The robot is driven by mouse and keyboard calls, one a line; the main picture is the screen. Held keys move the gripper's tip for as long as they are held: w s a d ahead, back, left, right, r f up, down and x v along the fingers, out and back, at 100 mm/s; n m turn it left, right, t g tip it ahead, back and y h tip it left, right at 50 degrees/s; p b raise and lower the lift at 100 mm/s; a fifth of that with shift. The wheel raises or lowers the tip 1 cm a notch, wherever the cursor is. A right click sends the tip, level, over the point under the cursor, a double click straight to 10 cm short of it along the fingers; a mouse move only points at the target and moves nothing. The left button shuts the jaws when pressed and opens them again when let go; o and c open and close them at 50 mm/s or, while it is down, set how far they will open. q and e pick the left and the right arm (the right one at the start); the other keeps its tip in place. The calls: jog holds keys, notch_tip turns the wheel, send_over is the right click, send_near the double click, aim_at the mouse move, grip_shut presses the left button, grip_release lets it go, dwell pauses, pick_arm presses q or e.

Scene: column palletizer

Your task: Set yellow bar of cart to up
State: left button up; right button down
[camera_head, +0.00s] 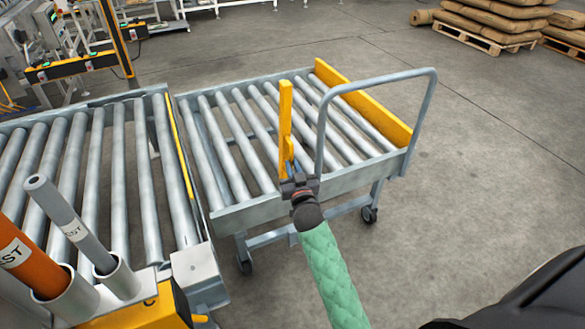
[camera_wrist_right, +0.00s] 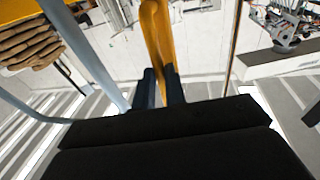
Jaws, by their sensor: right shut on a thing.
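The cart (camera_head: 270,205) is a grey roller frame on wheels with a tall grey handle hoop (camera_head: 430,110) on its right side. Its yellow bar (camera_head: 286,115) stands upright at the near side of the cart, beside the left leg of the hoop. My right gripper (camera_head: 297,183), at the end of the green-sleeved arm, is at the lower part of the bar. In the right wrist view the dark fingers (camera_wrist_right: 160,90) are closed around the yellow bar (camera_wrist_right: 157,35). My left gripper is not in view.
A fixed roller conveyor (camera_head: 90,170) stands close along the cart's left side. A yellow side board (camera_head: 365,105) runs along the cart's far right edge. Stacked sacks (camera_head: 500,20) lie on a pallet at top right. Floor to the right is clear.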

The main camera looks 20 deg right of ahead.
jog(key=shift+f, duration=0.15)
jog(key=c, duration=1.5)
grip_release()
jog(key=shift+o, duration=0.2)
